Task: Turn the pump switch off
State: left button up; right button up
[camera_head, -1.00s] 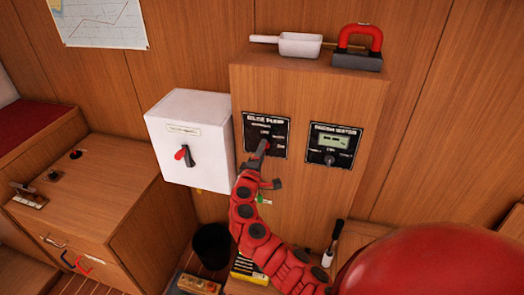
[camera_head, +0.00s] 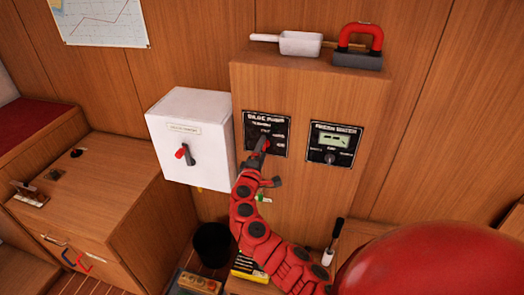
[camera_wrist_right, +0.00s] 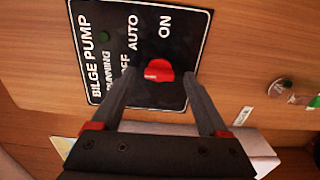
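The bilge pump panel (camera_head: 281,125) is a black plate on the front of the wooden cabinet. It also shows in the right wrist view (camera_wrist_right: 180,30), with the words OFF, AUTO and ON around a red knob (camera_wrist_right: 159,71). The knob's pointing direction is not clear to me. My right gripper (camera_wrist_right: 160,76) is open, with one finger on each side of the knob and gaps visible. In the head view my right gripper (camera_head: 262,150) is at the panel and covers part of it. My left gripper is not in view.
A second black panel (camera_head: 345,130) with a small display and knob sits to the right. A white box (camera_head: 200,110) with a red-tipped switch (camera_head: 186,153) juts out at left. A scoop (camera_head: 300,43) and a red-handled block (camera_head: 358,60) lie on the cabinet top.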

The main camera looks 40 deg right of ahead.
jog(key=b+v, duration=0.4)
jog(key=v, duration=1.3)
jog(key=shift+a, duration=0.2)
jog(key=shift+s, duration=0.1)
